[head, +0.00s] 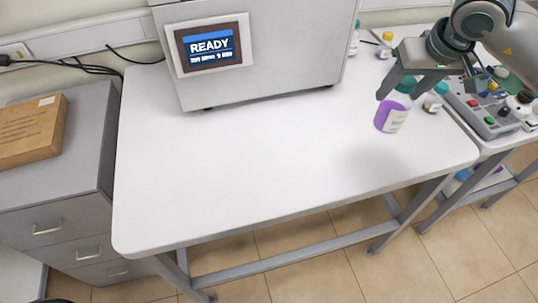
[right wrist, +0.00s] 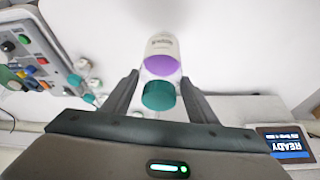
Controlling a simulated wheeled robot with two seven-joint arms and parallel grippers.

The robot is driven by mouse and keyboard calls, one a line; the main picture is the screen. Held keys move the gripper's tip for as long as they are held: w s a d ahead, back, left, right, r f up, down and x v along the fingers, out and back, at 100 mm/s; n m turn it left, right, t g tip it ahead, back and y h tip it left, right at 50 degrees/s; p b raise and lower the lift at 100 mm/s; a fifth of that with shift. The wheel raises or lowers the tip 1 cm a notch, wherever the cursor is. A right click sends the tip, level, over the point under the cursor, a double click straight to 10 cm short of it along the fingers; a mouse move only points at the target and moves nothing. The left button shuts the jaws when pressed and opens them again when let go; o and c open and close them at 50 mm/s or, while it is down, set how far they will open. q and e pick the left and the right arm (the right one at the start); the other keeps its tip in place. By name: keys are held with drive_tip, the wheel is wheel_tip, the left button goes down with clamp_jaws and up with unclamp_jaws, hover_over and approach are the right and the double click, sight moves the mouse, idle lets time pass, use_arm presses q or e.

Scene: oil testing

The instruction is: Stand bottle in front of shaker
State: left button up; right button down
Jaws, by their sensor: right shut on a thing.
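The bottle (head: 391,116) has a teal cap, a pale label and purple liquid. My right gripper (head: 402,87) is shut on it near the cap and holds it, slightly tilted, above the right part of the white table; a soft shadow lies on the table below. In the right wrist view the bottle (right wrist: 162,62) sits between the two fingers (right wrist: 160,92), cap toward me. The shaker, taken to be the grey machine (head: 275,75) with a READY screen, stands at the back of the table, left of the bottle. My left gripper is not in view.
The white table (head: 250,165) is clear in front of the machine. A control box (head: 490,110) with coloured buttons and several small bottles stand at the right. A cardboard box (head: 30,130) lies on a grey drawer cabinet (head: 65,195) at the left.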

sight(413, 102)
drive_tip(key=shift+s+d+f+n, duration=0.15)
drive_tip(key=shift+s+d+f, duration=0.3)
drive_tip(key=shift+d, duration=0.25)
drive_tip(key=shift+s+d+f+n, duration=0.15)
drive_tip(key=shift+s+d+f, duration=0.25)
drive_tip(key=shift+d, duration=0.25)
drive_tip(key=shift+w+a+f, duration=0.15)
drive_tip(key=shift+w+a, duration=0.2)
drive_tip(key=shift+w, duration=0.05)
drive_tip(key=w+a+f+p, duration=0.5)
drive_tip(key=w+a+f, duration=0.1)
drive_tip(key=w, duration=0.2)
drive_tip(key=shift+w+a+f, duration=0.25)
drive_tip(key=shift+w+f, duration=0.05)
drive_tip(key=shift+f, duration=0.05)
drive_tip(key=shift+p, duration=0.35)
